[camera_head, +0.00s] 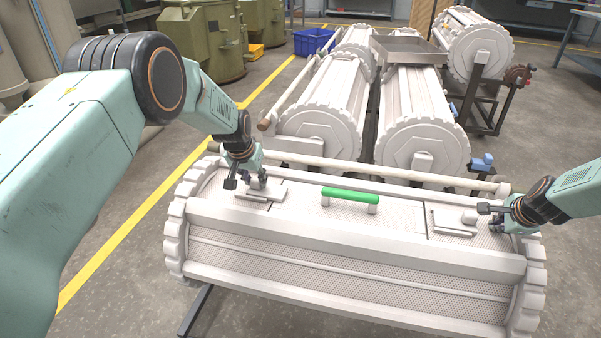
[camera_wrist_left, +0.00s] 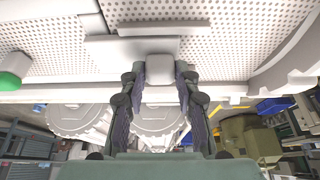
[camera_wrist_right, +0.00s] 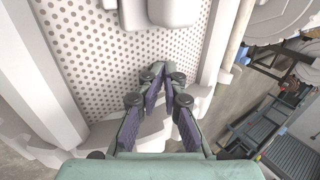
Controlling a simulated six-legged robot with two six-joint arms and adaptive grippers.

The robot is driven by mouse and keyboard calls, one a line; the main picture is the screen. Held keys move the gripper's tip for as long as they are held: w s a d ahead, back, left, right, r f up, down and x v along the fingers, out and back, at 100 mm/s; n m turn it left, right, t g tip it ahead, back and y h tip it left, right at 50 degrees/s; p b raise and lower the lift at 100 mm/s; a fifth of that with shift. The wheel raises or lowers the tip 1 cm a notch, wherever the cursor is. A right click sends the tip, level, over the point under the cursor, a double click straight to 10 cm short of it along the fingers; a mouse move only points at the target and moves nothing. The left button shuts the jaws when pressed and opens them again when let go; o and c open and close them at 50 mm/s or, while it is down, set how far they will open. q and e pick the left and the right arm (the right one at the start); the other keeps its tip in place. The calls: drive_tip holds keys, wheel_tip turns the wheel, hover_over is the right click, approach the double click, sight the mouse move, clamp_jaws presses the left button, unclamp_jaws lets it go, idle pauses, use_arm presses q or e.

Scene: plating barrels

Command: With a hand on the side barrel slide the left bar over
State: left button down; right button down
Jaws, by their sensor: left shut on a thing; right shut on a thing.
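The white side barrel (camera_head: 350,236) lies crosswise in front of me, with a perforated lid on top. The left bar (camera_head: 251,195) is a flat white slide with a raised knob near the lid's left end; it also shows in the left wrist view (camera_wrist_left: 120,50). My left gripper (camera_head: 246,180) has its fingers on both sides of that knob (camera_wrist_left: 187,72), shut on it. My right gripper (camera_head: 488,209) is at the barrel's right end, beside the right bar's knob (camera_head: 469,216). Its fingers are close together at the barrel's white end rim (camera_wrist_right: 155,132); the exact contact is partly hidden.
A green handle (camera_head: 350,195) stands mid-lid between the bars. A long white rail (camera_head: 390,176) runs behind the barrel. Other white barrels (camera_head: 418,115) and a metal tray (camera_head: 408,50) stand beyond. Open floor (camera_head: 110,285) lies at left.

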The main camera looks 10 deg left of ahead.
use_arm(q)
drive_tip(key=shift+d+f, duration=0.1)
drive_tip(key=shift+d, duration=0.1)
use_arm(e)
drive_tip(key=shift+s+a+f, duration=0.1)
drive_tip(key=shift+s+f, duration=0.25)
drive_tip(key=shift+f, duration=0.15)
use_arm(q)
drive_tip(key=c, duration=1)
unclamp_jaws()
drive_tip(key=shift+o, duration=0.2)
drive_tip(key=v, duration=1.2)
drive_tip(key=shift+s+a, duration=0.1)
use_arm(e)
drive_tip(key=shift+w+r+p, duration=0.15)
drive_tip(key=shift+r+p, duration=0.8)
drive_tip(key=shift+p, duration=0.1)
wheel_tip(320, 180, up, 6)
drive_tip(key=p, duration=0.5)
drive_tip(key=shift+w+f, duration=0.1)
drive_tip(key=shift+w, duration=0.05)
use_arm(q)
wheel_tip(320, 180, up, 7)
use_arm(e)
drive_tip(key=shift+f, duration=0.1)
